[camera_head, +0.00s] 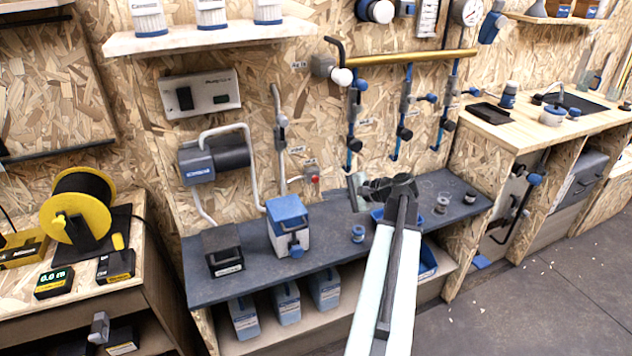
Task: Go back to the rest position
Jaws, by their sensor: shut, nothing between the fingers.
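My arm reaches up from the bottom right of the middle in the head view. My gripper (362,191) is at its end, pointing left, above the dark bench top (330,262). It is shut and I see nothing held in it. A blue tray (427,262) shows partly behind my arm, which hides the rest of it.
A blue and white box (288,224), a black box (222,250) and a small blue-capped jar (358,234) stand on the bench. Blue pipes with valves (405,134) hang on the wall behind. A yellow reel (78,212) stands left. Open floor (520,310) lies right.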

